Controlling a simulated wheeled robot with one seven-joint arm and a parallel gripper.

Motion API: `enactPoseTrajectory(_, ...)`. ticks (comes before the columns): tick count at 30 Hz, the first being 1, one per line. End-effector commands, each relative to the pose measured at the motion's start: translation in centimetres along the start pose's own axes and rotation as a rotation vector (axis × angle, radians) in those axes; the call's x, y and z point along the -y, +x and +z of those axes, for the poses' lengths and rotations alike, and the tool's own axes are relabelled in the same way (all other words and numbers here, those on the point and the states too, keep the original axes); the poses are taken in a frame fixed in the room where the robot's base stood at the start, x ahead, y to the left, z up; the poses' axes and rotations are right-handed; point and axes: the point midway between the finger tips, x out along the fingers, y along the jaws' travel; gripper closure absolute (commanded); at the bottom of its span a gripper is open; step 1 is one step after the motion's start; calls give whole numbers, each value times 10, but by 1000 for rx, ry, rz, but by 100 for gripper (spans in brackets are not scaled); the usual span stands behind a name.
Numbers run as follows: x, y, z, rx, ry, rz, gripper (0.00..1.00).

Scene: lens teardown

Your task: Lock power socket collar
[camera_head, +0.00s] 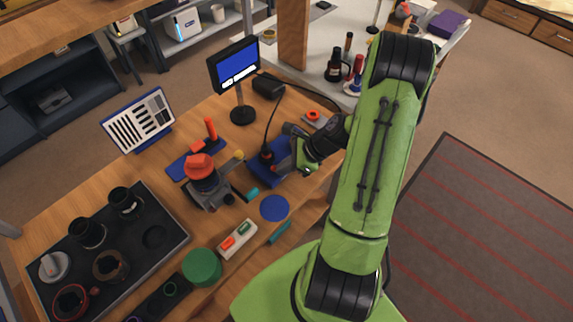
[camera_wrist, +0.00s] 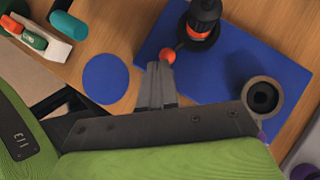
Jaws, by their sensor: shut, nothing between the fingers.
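The power socket (camera_wrist: 200,28) stands on a blue base plate (camera_wrist: 238,60) in the wrist view, with a black plug in its top and an orange band around it. An orange ball knob (camera_wrist: 168,56) sticks out from its side, likely the collar's lever. My gripper (camera_wrist: 159,68) is shut and empty, its fingertips right beside the ball knob; I cannot tell whether they touch. In the head view the socket (camera_head: 267,153) is on the blue plate (camera_head: 268,176), and my arm partly hides the plate's right side.
A grey hollow cylinder (camera_wrist: 263,96) stands at the plate's right edge. A clamp stand with a red cap (camera_head: 200,167) is left of the plate. A cable runs to a black power brick (camera_head: 268,86).

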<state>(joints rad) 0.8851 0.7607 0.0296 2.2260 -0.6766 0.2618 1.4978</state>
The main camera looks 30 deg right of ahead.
Motion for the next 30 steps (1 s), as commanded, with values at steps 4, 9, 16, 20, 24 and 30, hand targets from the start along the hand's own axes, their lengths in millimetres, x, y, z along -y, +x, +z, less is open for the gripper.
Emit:
enactPoseTrajectory(4,0,0,-1,-1,-2,1,100)
enactPoseTrajectory(9,2,0,0,-1,-2,1,100)
enactPoseTrajectory(16,13,1,2,-1,-3,1,100)
enactPoseTrajectory(20,16,2,2,-1,-3,1,100)
enactPoseTrajectory(24,16,2,2,-1,-3,1,100)
enactPoseTrajectory(30,16,-3,4,-1,-3,2,100)
